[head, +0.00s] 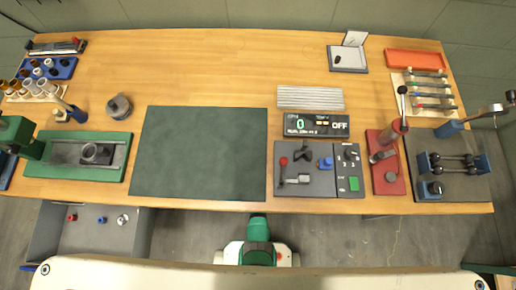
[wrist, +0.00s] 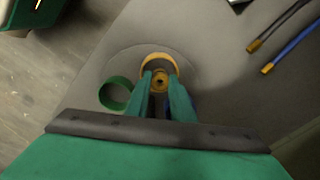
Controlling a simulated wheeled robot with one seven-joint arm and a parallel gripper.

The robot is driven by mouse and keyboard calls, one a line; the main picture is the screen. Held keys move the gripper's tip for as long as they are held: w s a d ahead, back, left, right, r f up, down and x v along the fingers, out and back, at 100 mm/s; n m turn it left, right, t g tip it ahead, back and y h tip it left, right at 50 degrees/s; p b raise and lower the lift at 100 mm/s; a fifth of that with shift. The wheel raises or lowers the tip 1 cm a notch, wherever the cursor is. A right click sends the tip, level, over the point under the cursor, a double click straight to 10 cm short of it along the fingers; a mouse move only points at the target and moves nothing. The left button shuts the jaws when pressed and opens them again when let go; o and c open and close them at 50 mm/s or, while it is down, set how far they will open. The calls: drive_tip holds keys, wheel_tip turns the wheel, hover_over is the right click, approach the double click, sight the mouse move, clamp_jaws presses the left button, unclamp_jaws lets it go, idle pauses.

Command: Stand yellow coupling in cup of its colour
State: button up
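In the wrist view, a yellow cup (wrist: 158,57) shows as a ring on a round grey base. The yellow coupling (wrist: 159,81), a small round piece with a dark hole, shows inside the outline of this ring, between my fingertips. My gripper (wrist: 160,80) has its two green fingers close on either side of the coupling and appears shut on it. I cannot tell whether the coupling touches the cup's floor. A green cup (wrist: 115,94) stands just left of the fingers. A bit of blue behind the fingers is mostly hidden. The head view does not clearly show the cups or fingertips.
In the wrist view, cables with yellow ends (wrist: 255,45) lie at the upper right, and floor shows at the left. In the head view, a wooden bench (head: 220,60) carries a dark green mat (head: 200,150), a control panel (head: 305,170) and an open drawer (head: 95,235).

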drive_tip(key=shift+o, duration=0.2)
wheel_tip(320, 180, up, 11)
drive_tip(key=shift+s+f, duration=0.15)
idle(0.7)
drive_tip(key=shift+a, duration=0.1)
